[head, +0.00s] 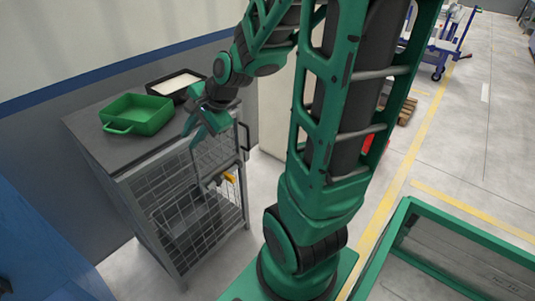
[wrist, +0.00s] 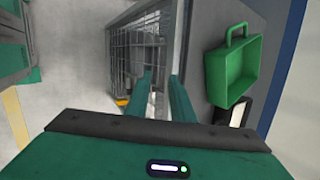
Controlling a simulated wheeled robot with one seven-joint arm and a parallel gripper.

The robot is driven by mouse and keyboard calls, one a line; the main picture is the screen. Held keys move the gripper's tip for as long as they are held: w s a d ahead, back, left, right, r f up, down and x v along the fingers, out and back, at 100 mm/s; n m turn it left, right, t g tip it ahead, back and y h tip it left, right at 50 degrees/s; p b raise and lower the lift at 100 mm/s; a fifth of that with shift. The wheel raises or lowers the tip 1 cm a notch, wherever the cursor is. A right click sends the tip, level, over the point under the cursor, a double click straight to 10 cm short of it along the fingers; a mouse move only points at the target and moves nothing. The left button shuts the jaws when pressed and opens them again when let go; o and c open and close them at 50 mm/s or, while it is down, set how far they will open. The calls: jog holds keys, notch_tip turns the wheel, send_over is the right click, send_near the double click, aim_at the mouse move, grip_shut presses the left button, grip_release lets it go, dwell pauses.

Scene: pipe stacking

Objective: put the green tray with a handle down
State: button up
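The green tray with a handle (head: 140,115) sits upright on the grey top of a wire cabinet (head: 124,152). Its loop handle points toward the front left in the head view. My gripper (head: 207,126) is to the right of the tray, over the cabinet's front edge, apart from the tray. In the wrist view the green tray (wrist: 231,68) lies to the right of my gripper's two fingers (wrist: 160,97). The fingers are spread, with a gap between them and nothing held.
A black container with white contents (head: 175,83) stands behind the tray on the cabinet. The cabinet's wire front (head: 200,190) holds a grey bin and a yellow item (head: 230,178). A wall runs behind. A green frame (head: 440,255) stands at lower right.

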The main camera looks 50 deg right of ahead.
jog(key=s+d+n+g+h, duration=0.1)
jog(key=s+d+n, duration=0.1)
jog(key=s, duration=0.3)
jog(key=s+d+n+g, duration=0.2)
jog(key=s+n, duration=0.2)
jog(key=s, duration=0.1)
jog(key=shift+s+h, duration=0.35)
jog(key=shift+h, duration=0.05)
jog(key=shift+o, duration=0.4)
jog(key=s+r+n+g, duration=0.1)
jog(key=s+n, duration=0.1)
jog(key=s, duration=0.4)
jog(key=s+d+r+n+g, duration=0.1)
jog(key=s+n+g, duration=0.1)
jog(key=s, duration=0.4)
jog(key=shift+d+n, duration=0.3)
jog(key=shift+n, duration=0.5)
jog(key=shift+s+g, duration=0.3)
jog(key=shift+s, duration=0.1)
